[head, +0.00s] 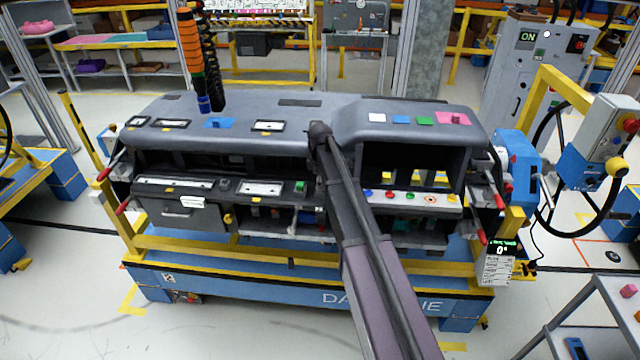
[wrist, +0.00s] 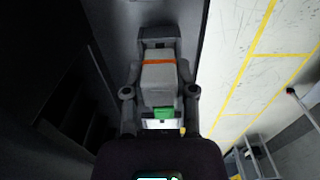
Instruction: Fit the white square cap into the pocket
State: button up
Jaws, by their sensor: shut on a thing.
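In the wrist view my gripper (wrist: 158,46) is shut, its dark fingers on either side of a pale block with an orange band. I take this block to be the white square cap (wrist: 159,83); its far end is partly hidden between the fingertips. Dark grey surface lies beyond the fingertips. In the head view my arm reaches to the middle of the dashboard module, and the gripper cannot be made out there. A white square (head: 377,117) lies on the module's top right; I cannot tell whether it is a pocket or a pad. No pocket can be picked out for certain.
The grey dashboard (head: 250,105) rests on a blue and yellow stand. Blue (head: 401,119), green (head: 425,121) and pink (head: 453,118) pads lie at its top right. A white button strip (head: 410,198) sits below. An orange and black cable (head: 192,60) hangs at the left.

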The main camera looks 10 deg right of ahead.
jog(key=shift+f+b, duration=0.45)
jog(key=shift+f, duration=0.05)
jog(key=o, duration=0.9)
jog(key=shift+r, duration=0.1)
